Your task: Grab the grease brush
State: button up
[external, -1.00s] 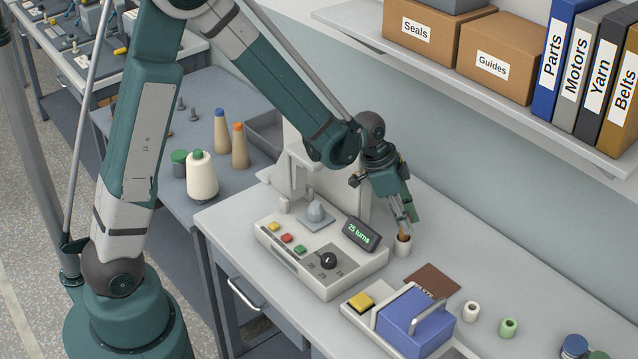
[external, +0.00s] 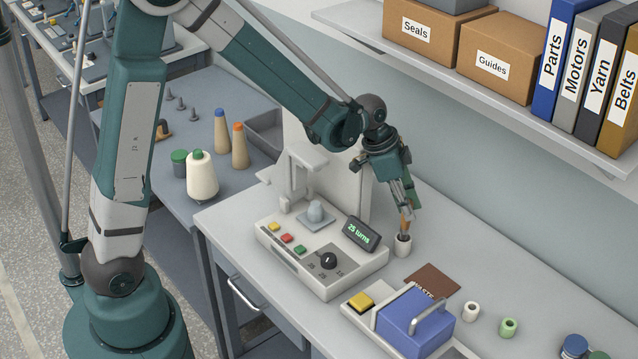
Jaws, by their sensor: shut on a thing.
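The grease brush (external: 405,226) shows as a small brown piece below my gripper (external: 408,208), with a darker part at the mouth of a small white cup (external: 402,248). My gripper points down above the cup and is shut on the upper part of the brush. The brush is roughly upright, with its lower end at or just inside the cup's rim. The fingers hide part of the brush, and the exact grip is too small to see.
A winding machine (external: 320,262) with a display stands left of the cup. A brown mat (external: 432,280), a blue box with a handle (external: 415,322) and small bobbins (external: 472,311) lie in front. A shelf (external: 480,75) with boxes and binders overhangs behind.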

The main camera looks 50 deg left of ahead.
jog(key=shift+r, duration=2.7)
